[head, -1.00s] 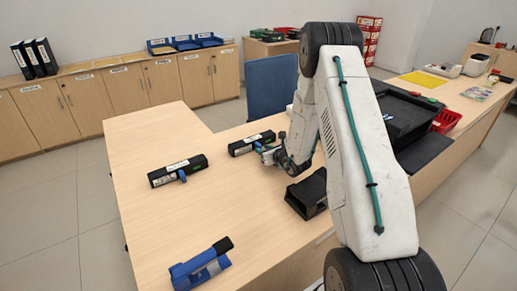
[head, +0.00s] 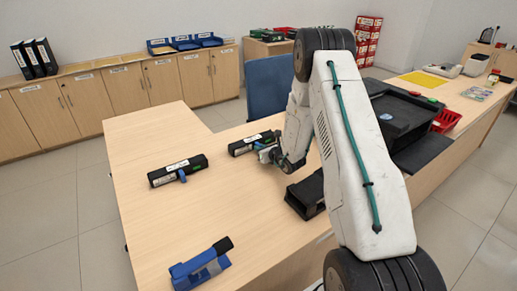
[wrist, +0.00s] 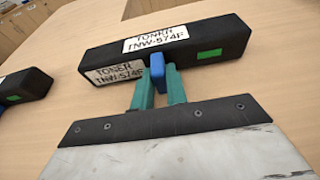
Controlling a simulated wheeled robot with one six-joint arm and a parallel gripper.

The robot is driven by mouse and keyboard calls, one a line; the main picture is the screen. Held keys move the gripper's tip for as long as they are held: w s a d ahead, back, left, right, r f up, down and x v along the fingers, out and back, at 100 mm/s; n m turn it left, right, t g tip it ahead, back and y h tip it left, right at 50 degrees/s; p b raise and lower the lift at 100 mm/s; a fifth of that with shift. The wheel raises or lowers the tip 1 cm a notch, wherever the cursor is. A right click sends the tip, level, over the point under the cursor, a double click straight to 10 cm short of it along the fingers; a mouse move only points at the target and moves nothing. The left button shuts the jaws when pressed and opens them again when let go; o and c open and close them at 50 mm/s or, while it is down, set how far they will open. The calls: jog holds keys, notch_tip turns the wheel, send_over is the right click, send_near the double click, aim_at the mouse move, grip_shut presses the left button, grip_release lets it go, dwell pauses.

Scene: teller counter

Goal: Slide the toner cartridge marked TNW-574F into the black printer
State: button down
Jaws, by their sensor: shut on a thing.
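The toner cartridge marked TNW-574F (wrist: 205,52) is a black box with white labels, a green patch and a blue tab; its label reads clearly in the wrist view. It also shows in the head view (head: 240,149), on the desk just behind my gripper (head: 268,155). In the wrist view the green fingers of my gripper (wrist: 160,84) are shut on the cartridge's blue tab (wrist: 157,70). The black printer (head: 405,112) stands on the counter to the right, partly hidden behind my arm.
A second black cartridge (head: 177,170) lies on the desk to the left; part of it shows at the wrist view's left edge (wrist: 20,85). A black open box (head: 306,194) sits beside my arm. A blue chair (head: 268,85) stands behind the desk.

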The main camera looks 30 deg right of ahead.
jog(key=shift+r, duration=0.25)
jog(key=shift+s+f+v, duration=0.2)
jog(key=shift+f+v, duration=0.4)
jog(key=shift+v, duration=1.95)
jog(key=shift+s+f+v, duration=0.15)
jog(key=shift+f+v, duration=0.45)
jog(key=shift+v, duration=1.95)
jog(key=shift+s+f+v, duration=0.2)
jog(key=shift+f+v, duration=0.4)
jog(key=shift+v, duration=1.95)
jog(key=shift+s+a+f, duration=0.15)
jog(key=shift+s, duration=0.3)
jog(key=shift+f, duration=0.1)
jog(key=shift+w, duration=0.2)
